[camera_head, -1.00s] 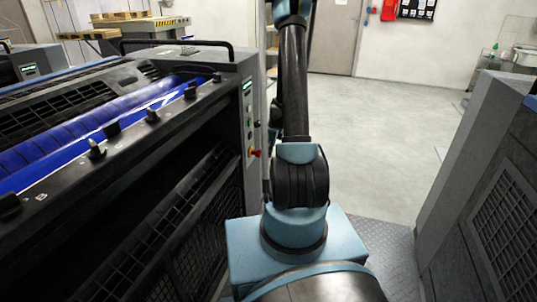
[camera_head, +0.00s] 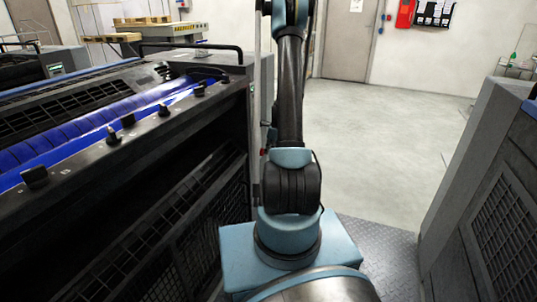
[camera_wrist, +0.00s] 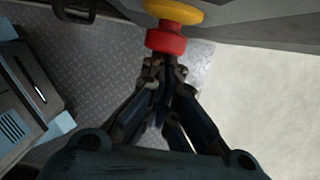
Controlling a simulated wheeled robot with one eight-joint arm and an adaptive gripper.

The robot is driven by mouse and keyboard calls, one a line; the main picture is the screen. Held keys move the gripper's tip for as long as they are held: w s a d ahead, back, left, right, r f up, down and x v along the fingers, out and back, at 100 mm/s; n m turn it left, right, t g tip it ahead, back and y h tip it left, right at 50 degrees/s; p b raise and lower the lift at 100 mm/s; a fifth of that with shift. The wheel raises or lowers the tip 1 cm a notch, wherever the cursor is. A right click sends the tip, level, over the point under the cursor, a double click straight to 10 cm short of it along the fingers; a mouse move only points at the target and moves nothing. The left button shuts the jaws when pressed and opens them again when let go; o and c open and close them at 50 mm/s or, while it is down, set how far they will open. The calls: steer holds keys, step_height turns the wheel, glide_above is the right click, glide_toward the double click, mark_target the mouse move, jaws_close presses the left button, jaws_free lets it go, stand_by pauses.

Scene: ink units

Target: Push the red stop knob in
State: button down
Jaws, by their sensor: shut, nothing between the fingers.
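The red stop knob (camera_wrist: 165,41) is at the top middle of the wrist view, on a round yellow base (camera_wrist: 174,12) fixed to a grey machine panel. My gripper (camera_wrist: 164,70) is shut and empty. Its fingertips are right in front of the knob's red face, in line with it; I cannot tell whether they touch. In the head view only a small red bit of the knob (camera_head: 264,152) shows beside my arm, and my gripper is out of sight there.
The ink unit with blue rollers (camera_head: 90,128) stands close on the left. Another grey machine (camera_head: 480,190) stands on the right. A metal tread plate (camera_head: 376,245) lies between them, with open pale floor (camera_head: 390,130) beyond.

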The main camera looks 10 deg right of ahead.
steer(key=s+d+r, duration=0.3)
steer(key=d+r, duration=0.2)
steer(key=r, duration=0.4)
steer(key=shift+s+r, duration=0.3)
steer(key=shift+s, duration=0.05)
stand_by(0.5)
